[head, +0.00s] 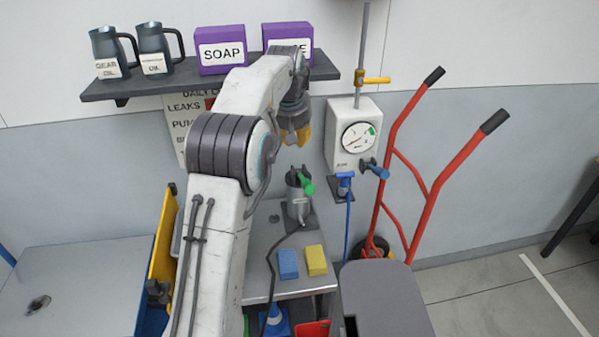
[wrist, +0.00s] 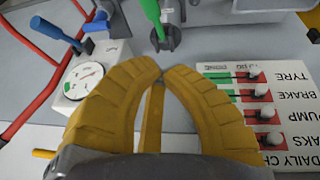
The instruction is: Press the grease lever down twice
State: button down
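A lever with a green grip (head: 307,184) sticks out from a grey pump (head: 298,207) on the bench by the wall; I take it to be the grease lever. The green grip also shows at the top of the wrist view (wrist: 150,12), and it looks raised at a slant. My gripper (head: 296,138) has yellow fingers and hangs above the pump, apart from the lever. In the wrist view my gripper's fingertips (wrist: 160,78) come together with nothing seen held between them. The lower part of the pump is mostly out of the wrist view.
A gauge box (head: 352,137) with a yellow handle (head: 372,81) and a blue lever (head: 378,171) is on the wall to the right. A shelf (head: 130,88) holds jugs and purple boxes. Blue (head: 288,264) and yellow (head: 316,261) blocks lie on the bench. A red hand truck (head: 411,160) stands right.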

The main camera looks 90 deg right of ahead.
jog(key=shift+f, duration=0.15)
jog(key=p, duration=0.2)
send_over(303, 180)
notch_tip(303, 180, down, 11)
jog(key=shift+w+a+f+p, duration=0.15)
jog(key=shift+a+f+p, duration=0.3)
jog(key=shift+a+f, duration=0.25)
jog(key=shift+f, duration=0.1)
jog(key=shift+f, duration=0.1)
